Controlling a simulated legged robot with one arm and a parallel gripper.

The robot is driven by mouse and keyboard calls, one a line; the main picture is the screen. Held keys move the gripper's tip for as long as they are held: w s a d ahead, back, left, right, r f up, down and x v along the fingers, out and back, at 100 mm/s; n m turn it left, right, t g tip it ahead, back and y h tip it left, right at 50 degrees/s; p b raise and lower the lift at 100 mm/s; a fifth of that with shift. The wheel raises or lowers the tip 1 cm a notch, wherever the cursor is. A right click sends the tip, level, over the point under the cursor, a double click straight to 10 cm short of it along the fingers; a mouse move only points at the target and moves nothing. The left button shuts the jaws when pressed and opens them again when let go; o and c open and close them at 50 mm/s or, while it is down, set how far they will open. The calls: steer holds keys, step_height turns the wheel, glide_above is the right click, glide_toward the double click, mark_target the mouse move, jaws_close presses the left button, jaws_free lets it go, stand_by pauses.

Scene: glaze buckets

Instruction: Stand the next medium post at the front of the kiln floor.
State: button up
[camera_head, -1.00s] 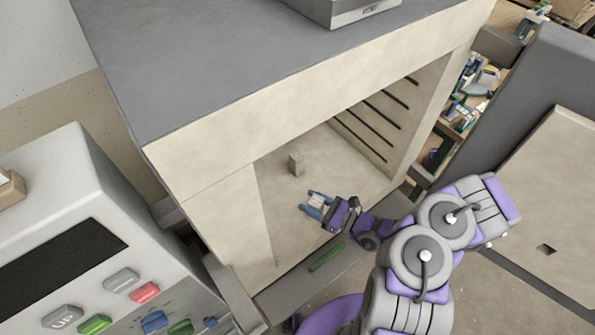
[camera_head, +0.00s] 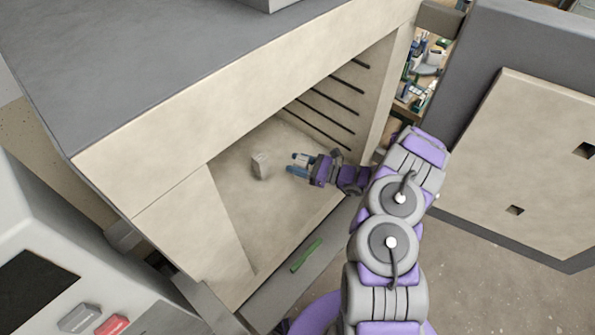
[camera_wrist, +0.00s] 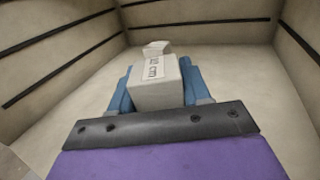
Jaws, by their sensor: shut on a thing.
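My gripper (camera_head: 296,165) is inside the kiln, low over the pale kiln floor (camera_head: 240,205). Its blue fingers are shut on a pale post (camera_wrist: 154,94), which carries a label that seems to read "10 cm" in the wrist view. Little of the held post shows in the head view. Another grey post (camera_head: 261,166) stands on the floor just left of my gripper. In the wrist view, a pale block top (camera_wrist: 157,47), likely this standing post, shows just beyond the held one. I cannot tell whether the held post touches the floor.
The kiln's side wall (camera_head: 340,100) has several dark grooves. A green strip (camera_head: 306,255) lies on the grey front sill (camera_head: 275,295). The open door (camera_head: 510,165) is at the right. The control box (camera_head: 50,270) is at the lower left. Bare floor lies in front of the standing post.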

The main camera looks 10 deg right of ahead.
step_height(320, 180, down, 4)
steer(key=shift+s+r+b, duration=0.1)
steer(key=shift+r+b, duration=0.1)
steer(key=shift+b, duration=0.35)
steer(key=shift+d+r, duration=0.1)
steer(key=o, duration=1.3)
